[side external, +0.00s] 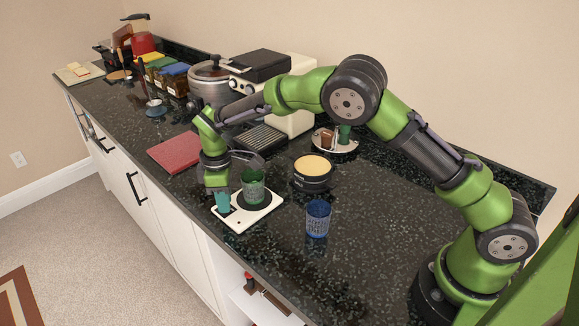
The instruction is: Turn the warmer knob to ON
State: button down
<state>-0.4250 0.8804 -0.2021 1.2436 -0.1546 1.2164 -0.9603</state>
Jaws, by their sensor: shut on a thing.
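The warmer (248,222) is a white plate with a round black heating disc, near the front edge of the dark counter. A green ribbed glass (253,186) stands upright on the disc. My gripper (222,202) points down at the left end of the warmer, beside the glass. Its teal fingers are shut at the knob's place, low against the plate. The knob itself is hidden by the fingers, and its setting cannot be read from here.
A blue glass (318,218) stands right of the warmer. A round black tin with a yellow top (313,173) is behind it. A red mat (176,152) lies to the left. A coffee machine (272,95) and a steel pot (209,82) stand at the back.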

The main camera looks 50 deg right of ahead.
jog(key=m, duration=0.3)
jog(key=shift+m, duration=0.4)
jog(key=m, duration=0.4)
jog(key=shift+m, duration=0.3)
jog(key=m, duration=0.4)
jog(key=shift+m, duration=2.3)
jog(key=c, duration=1)
grip_release()
jog(key=shift+r, duration=0.1)
